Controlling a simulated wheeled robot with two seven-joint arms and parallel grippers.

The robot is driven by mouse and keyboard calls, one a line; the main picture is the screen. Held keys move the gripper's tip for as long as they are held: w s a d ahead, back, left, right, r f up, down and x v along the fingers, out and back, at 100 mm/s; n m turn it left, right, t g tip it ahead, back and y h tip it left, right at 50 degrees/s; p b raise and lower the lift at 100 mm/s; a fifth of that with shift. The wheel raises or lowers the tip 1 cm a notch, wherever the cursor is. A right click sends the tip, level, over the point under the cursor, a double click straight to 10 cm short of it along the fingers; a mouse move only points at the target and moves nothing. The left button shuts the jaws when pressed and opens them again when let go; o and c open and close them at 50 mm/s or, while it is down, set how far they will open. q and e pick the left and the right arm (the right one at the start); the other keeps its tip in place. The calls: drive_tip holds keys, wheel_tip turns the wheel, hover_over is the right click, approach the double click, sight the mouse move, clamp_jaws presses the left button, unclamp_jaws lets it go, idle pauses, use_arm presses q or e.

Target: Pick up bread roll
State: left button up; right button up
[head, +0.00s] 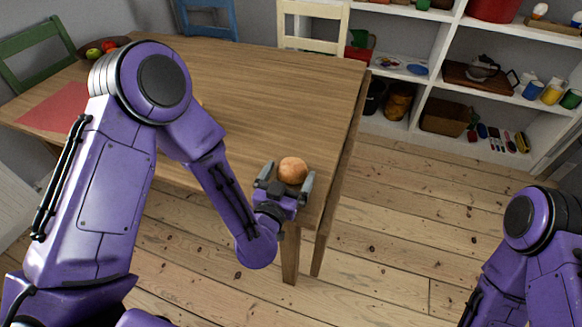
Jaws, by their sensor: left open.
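The bread roll (293,170) is a round, golden-brown bun near the right front corner of the wooden table (260,90). My left gripper (286,180) is at the roll, with one grey finger on its left and the other on its right. The fingers are open, and I cannot tell whether either touches the roll. The gripper body hides the roll's near underside. My right arm shows at the lower right, but its gripper is out of view.
A bowl of fruit (103,47) and a red placemat (55,108) are on the table's left side. Chairs in green (35,45), blue (207,14) and cream (313,22) stand around it. A white shelf (440,80) with crockery stands at the back right. Floorboards right of the table are clear.

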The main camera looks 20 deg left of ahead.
use_arm(q)
drive_tip(key=shift+w, duration=0.6)
drive_tip(key=shift+w+f, duration=0.1)
drive_tip(key=shift+w, duration=0.05)
drive_tip(key=c, duration=0.9)
drive_tip(key=shift+o, duration=0.2)
drive_tip(key=shift+r, duration=0.2)
